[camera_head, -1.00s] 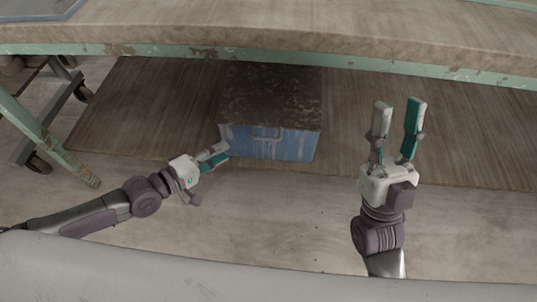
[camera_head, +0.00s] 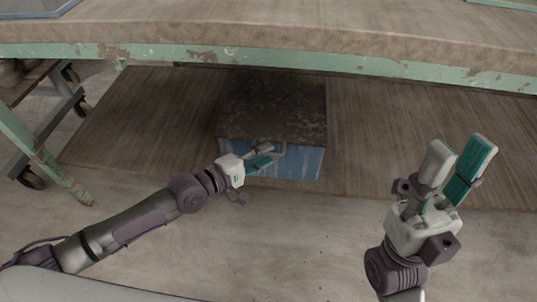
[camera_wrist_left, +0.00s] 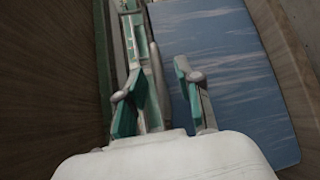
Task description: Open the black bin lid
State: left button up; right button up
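The bin is a blue box with a dark, rust-mottled lid (camera_head: 275,105), standing on the low shelf under the table. The lid lies flat on top and looks closed. The blue front (camera_head: 300,162) faces me, and it also fills the right of the left wrist view (camera_wrist_left: 225,65). My left gripper (camera_head: 268,156) is at the front face, just below the lid's front edge, and covers the handle area. Its fingers are apart; a thin grey bar shows between them in the wrist view, and I cannot tell what it is. My right gripper (camera_head: 463,150) is open and empty, right of the bin.
A green table leg (camera_head: 45,160) and a wheeled frame (camera_head: 50,130) stand at the left.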

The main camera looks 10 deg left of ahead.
pick_arm(q)
jog(key=shift+x, duration=0.85)
jog(key=shift+c, duration=0.3)
grip_shut()
